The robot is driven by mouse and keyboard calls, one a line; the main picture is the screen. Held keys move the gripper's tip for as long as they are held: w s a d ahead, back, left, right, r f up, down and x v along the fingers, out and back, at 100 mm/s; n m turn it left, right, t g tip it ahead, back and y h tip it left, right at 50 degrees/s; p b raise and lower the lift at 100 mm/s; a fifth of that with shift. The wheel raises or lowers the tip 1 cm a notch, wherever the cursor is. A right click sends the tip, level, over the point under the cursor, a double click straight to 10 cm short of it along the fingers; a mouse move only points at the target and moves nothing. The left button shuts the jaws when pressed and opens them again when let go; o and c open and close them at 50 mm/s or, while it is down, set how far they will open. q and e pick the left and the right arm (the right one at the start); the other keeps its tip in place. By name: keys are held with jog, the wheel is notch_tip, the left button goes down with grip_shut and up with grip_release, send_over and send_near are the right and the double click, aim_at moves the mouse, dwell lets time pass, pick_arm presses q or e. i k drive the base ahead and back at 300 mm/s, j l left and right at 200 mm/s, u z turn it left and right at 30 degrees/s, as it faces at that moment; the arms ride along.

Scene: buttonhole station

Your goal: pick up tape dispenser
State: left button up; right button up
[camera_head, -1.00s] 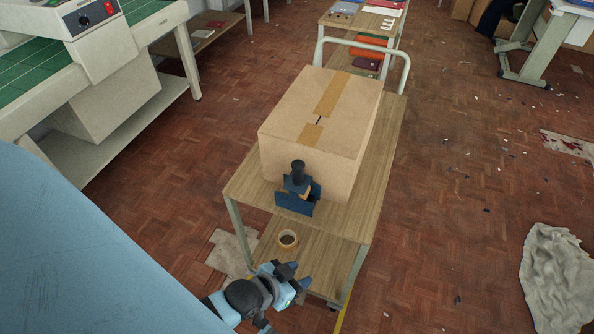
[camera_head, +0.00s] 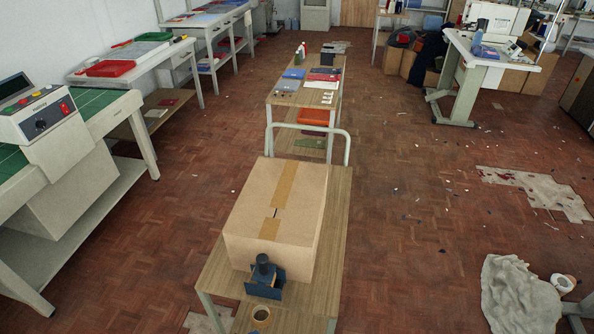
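The tape dispenser (camera_head: 264,281) is dark blue with a black upright handle. It stands on the wooden top of the trolley (camera_head: 328,245), near its front edge. It is right in front of a closed cardboard box (camera_head: 275,215) and seems close to or touching it; I cannot tell which. Neither of my grippers is in the head view now.
A white rail (camera_head: 347,148) rises at the trolley's far end. A green-topped bench (camera_head: 105,113) stands left, a table with folders (camera_head: 285,96) beyond. A crumpled cloth (camera_head: 518,295) is at right. The floor right of the trolley is mostly open.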

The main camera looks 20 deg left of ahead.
aim_at(265, 275)
jog(key=u, duration=0.95)
